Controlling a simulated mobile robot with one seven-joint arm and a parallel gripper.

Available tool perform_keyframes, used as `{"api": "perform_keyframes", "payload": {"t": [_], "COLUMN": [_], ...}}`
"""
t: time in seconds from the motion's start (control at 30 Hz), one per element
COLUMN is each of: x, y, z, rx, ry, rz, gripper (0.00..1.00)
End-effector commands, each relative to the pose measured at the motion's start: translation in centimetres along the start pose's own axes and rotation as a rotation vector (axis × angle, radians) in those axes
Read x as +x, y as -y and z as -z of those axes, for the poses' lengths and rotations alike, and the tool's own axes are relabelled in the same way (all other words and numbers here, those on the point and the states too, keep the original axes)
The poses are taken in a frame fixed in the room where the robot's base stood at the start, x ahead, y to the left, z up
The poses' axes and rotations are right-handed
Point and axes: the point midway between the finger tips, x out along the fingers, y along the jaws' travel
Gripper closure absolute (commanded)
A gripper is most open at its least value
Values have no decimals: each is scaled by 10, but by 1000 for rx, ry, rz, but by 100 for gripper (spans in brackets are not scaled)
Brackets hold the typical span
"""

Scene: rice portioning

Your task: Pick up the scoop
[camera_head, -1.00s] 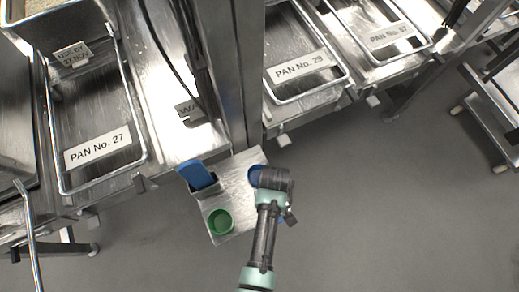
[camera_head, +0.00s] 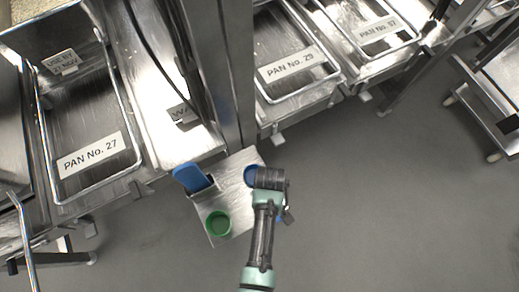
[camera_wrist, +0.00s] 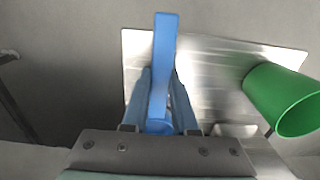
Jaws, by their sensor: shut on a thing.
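A blue scoop shows in the wrist view as a long blue handle (camera_wrist: 163,65) running up between the two fingers. In the head view a round blue part (camera_head: 250,176) shows at the left side of my gripper (camera_head: 268,180), mostly hidden by it. In the wrist view my gripper (camera_wrist: 163,90) is shut on the scoop's handle. The scoop is over or beside the small metal shelf (camera_head: 234,188); I cannot tell whether it touches it.
A green cup (camera_head: 217,223) stands on the shelf's near part. Metal counters with pans labelled PAN No. 27 (camera_head: 92,155) and PAN No. 29 (camera_head: 288,64) lie behind. The floor on the right is open.

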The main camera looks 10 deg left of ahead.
Motion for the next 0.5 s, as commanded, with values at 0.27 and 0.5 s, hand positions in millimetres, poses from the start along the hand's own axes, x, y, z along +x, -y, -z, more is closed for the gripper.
{"api": "perform_keyframes", "payload": {"t": [0.27,0.5], "x": [-30,-77], "y": [0,0], "z": [1,1], "rx": [0,-1], "ry": [-3,-3], "rz": [-2,-2], "gripper": [100,100]}}
